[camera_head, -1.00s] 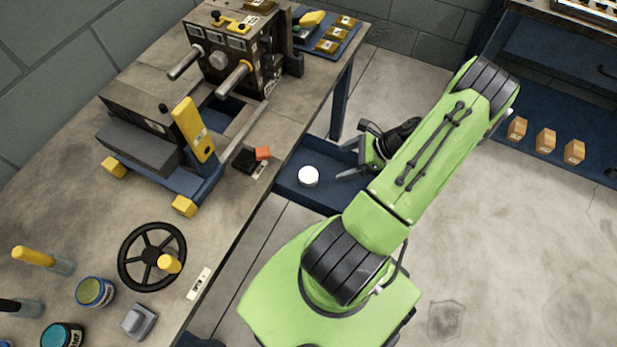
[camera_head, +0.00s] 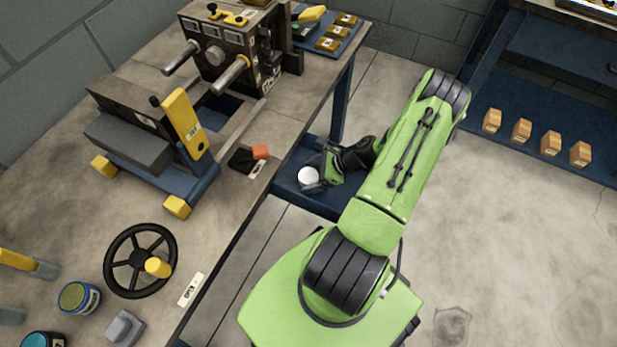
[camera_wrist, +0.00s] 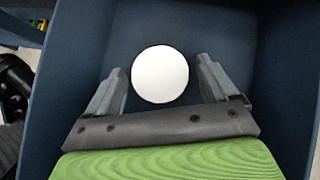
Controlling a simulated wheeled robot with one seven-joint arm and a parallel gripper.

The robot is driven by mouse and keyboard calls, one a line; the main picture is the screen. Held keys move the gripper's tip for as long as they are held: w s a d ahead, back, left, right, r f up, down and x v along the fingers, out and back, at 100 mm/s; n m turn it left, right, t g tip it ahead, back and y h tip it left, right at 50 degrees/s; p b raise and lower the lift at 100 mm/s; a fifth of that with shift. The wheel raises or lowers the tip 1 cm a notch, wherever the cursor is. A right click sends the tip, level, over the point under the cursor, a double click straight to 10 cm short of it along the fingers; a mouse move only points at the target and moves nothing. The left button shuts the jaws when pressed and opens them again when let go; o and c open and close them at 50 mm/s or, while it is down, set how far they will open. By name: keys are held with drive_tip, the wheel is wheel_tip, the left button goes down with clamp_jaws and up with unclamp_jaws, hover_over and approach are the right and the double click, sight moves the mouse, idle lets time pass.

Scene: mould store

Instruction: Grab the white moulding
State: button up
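The white moulding (camera_head: 308,176) is a small round white piece in a dark blue tray (camera_head: 318,201) beside the bench. My gripper (camera_head: 314,172) is low in the tray, right at the moulding. In the wrist view the white moulding (camera_wrist: 160,74) appears as a white disc between the two grey fingers of my gripper (camera_wrist: 160,78). The fingers are apart, one on each side, with narrow gaps to the disc, so the gripper is open around it. The moulding's underside is hidden.
The bench (camera_head: 228,215) stands to the left, its edge close to the tray. It carries a moulding machine (camera_head: 150,140), a black handwheel (camera_head: 140,258) and jars. The blue tray walls rise around my gripper. Several wooden blocks (camera_head: 522,131) sit on a shelf at right.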

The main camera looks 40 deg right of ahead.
drive_tip(key=c, duration=0.9)
drive_tip(key=shift+r, duration=0.1)
